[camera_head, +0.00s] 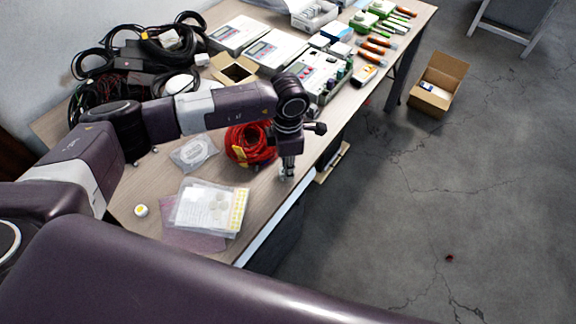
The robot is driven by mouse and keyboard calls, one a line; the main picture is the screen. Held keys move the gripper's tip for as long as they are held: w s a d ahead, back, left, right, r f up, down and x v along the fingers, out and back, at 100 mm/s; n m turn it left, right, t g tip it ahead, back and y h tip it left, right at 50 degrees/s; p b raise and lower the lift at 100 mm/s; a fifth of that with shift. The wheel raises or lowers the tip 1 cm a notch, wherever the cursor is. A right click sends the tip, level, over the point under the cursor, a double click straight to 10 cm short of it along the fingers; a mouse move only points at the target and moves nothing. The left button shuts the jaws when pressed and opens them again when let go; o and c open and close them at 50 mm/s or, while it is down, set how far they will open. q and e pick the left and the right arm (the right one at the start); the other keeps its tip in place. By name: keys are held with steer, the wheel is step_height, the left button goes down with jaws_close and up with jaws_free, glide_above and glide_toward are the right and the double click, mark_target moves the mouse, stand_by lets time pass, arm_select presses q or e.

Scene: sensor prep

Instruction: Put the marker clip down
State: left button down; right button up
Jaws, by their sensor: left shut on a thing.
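My left gripper (287,172) points down over the right edge of the wooden table (262,205), just right of a coil of red cable. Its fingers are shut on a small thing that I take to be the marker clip. The clip is mostly hidden by the fingers and too small to make out, and I cannot tell whether it touches the table top. My right gripper is not in view.
Red cable coil (249,145), clear bag (194,152), and plastic case (208,206) on a pinkish sheet (190,237) lie near the gripper. Boxed instruments (275,50) and black cables (150,55) crowd behind. A cardboard box (437,85) stands on the floor.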

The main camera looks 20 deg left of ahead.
arm_select(q)
steer(key=c, duration=1.8)
jaws_free()
steer(key=shift+f, duration=0.1)
steer(key=shift+r+p, duration=0.25)
steer(key=shift+p, duration=0.05)
steer(key=shift+w+r, duration=0.1)
steer(key=shift+r, duration=0.25)
step_height(320, 180, up, 11)
steer(key=b, duration=0.2)
steer(key=shift+b, duration=0.35)
